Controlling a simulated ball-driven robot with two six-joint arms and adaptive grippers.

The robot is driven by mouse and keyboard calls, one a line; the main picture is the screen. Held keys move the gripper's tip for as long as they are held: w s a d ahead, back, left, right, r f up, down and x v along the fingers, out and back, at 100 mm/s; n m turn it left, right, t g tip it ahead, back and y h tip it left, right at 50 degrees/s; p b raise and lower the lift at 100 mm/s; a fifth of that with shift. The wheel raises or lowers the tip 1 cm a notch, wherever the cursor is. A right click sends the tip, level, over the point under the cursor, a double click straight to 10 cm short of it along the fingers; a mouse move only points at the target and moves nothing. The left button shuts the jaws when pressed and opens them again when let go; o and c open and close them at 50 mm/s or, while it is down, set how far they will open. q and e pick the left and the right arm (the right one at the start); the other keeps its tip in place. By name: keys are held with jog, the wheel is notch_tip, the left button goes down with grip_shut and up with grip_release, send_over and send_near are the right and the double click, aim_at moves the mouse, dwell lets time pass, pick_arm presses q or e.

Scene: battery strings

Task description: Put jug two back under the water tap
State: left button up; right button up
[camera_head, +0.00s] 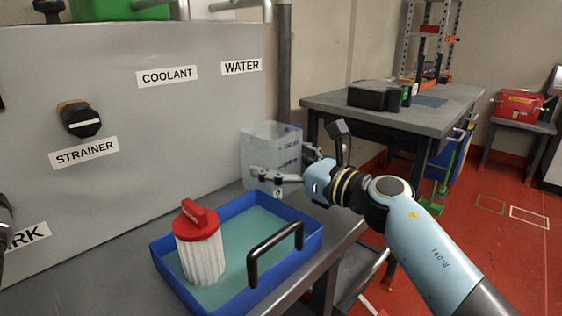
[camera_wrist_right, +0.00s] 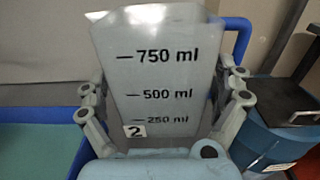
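Jug two, a translucent jug (camera_head: 270,140) with a "2" label, is upright at the far right end of the bench, below the WATER label. My right gripper (camera_head: 285,165) reaches it from the right, one finger across its front. In the right wrist view the jug (camera_wrist_right: 160,75) shows its ml marks and sits between both fingers (camera_wrist_right: 165,105); the pads appear to lie against its sides. Whether its base rests on the bench cannot be told. The water tap is a grey pipe (camera_head: 240,4) at the top edge, its outlet above the jug. My left gripper is not in view.
A blue tray (camera_head: 160,262) with a black handle (camera_head: 275,250) stands on the bench close in front of the jug. A white filter with a red top (camera_head: 200,245) stands in it. A grey panel (camera_head: 180,110) with a strainer knob (camera_head: 80,120) rises behind.

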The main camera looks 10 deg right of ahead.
jog(key=shift+r, duration=0.1)
jog(key=shift+s+d, duration=0.2)
jog(key=shift+s, duration=0.05)
jog(key=v, duration=1.1)
jog(key=shift+w, duration=0.1)
jog(key=shift+s+d, duration=0.15)
jog(key=shift+s, duration=0.1)
jog(key=shift+r, duration=0.1)
